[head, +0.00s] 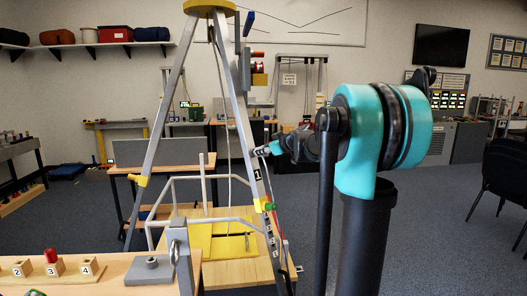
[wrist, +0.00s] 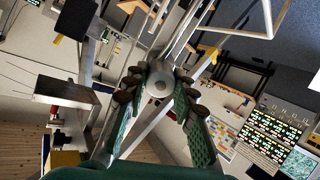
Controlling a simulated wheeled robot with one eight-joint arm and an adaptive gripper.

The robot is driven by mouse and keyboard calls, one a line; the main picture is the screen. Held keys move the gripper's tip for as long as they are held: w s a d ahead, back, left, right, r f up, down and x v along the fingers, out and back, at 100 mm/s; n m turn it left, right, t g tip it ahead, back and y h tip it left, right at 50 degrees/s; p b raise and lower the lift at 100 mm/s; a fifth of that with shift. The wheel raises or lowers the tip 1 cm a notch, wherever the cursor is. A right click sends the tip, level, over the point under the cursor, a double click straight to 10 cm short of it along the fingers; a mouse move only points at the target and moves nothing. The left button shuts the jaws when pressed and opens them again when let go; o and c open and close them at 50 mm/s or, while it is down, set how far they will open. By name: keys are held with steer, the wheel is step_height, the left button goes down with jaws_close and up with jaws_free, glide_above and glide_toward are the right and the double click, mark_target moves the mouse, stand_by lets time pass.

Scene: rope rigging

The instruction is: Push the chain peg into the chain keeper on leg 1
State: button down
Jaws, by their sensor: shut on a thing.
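My gripper (head: 273,149) is at the tripod's leg 1 (head: 249,145), just above its label "1", on the right side of the leg. In the wrist view my green-padded fingers (wrist: 158,92) are closed around a round grey knob with a paler centre, which I take to be the chain peg (wrist: 160,80). The chain keeper cannot be made out clearly; the fingers and the knob cover the spot in front of them. I cannot tell how deep the peg sits or whether it touches the keeper.
The tripod (head: 211,8) stands over a wooden platform with a yellow plate (head: 222,240). A bench with numbered blocks (head: 53,267) is at the front left. A yellow-green fitting (head: 268,206) sits lower on leg 1. A dark chair (head: 500,170) is at the right; open carpet lies between.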

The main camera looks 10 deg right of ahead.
steer(key=shift+w+a+f, duration=0.25)
steer(key=shift+w+a, duration=0.05)
steer(key=shift+w, duration=0.2)
steer(key=c, duration=1.2)
jaws_free()
steer(key=shift+o, duration=0.2)
steer(key=v, duration=1.2)
